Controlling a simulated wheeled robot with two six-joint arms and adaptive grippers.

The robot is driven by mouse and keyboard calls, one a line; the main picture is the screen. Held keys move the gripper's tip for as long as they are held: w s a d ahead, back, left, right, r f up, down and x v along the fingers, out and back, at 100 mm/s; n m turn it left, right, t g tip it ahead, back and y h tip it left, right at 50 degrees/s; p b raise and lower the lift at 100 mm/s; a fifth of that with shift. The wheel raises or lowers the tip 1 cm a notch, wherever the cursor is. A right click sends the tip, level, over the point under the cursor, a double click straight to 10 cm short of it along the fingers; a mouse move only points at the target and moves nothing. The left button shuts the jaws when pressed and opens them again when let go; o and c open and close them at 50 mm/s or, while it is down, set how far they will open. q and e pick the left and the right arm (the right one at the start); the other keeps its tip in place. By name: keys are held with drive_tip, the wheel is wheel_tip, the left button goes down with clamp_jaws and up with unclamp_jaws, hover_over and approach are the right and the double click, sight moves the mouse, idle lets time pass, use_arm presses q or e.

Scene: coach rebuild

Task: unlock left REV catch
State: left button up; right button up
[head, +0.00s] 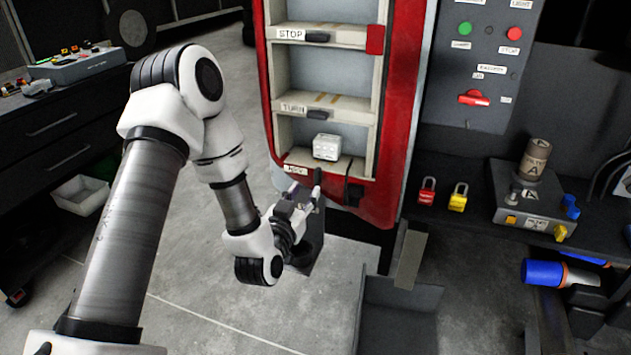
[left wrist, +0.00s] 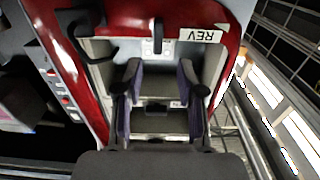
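My left gripper (head: 305,188) is at the lower front of the red cabinet (head: 401,110), just below the bottom shelf's label. Its fingers are apart, with nothing seen between them. In the left wrist view the open fingers (left wrist: 160,78) point at the bottom bay, beside the white REV label (left wrist: 201,36). A dark hooked part (left wrist: 86,42) shows on the left of that bay; a dark part (head: 353,194) also hangs at the bay's lower right in the head view. I cannot make out the left REV catch, which may be behind my fingers. My right gripper is not in view.
A white block (head: 326,147) sits on the bottom shelf. Shelves above carry STOP (head: 290,34) and TURN (head: 294,108) labels with dark handles. Right are a control panel (head: 487,60), red (head: 427,192) and yellow (head: 458,197) padlocks, and a grey bin (head: 397,300).

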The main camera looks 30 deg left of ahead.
sight(317, 177)
use_arm(q)
drive_tip(key=x, duration=0.6)
drive_tip(key=shift+w+d+f, duration=0.1)
drive_tip(key=shift+f, duration=0.2)
drive_tip(key=shift+w, duration=0.25)
drive_tip(key=shift+d+r, duration=0.1)
clamp_jaws()
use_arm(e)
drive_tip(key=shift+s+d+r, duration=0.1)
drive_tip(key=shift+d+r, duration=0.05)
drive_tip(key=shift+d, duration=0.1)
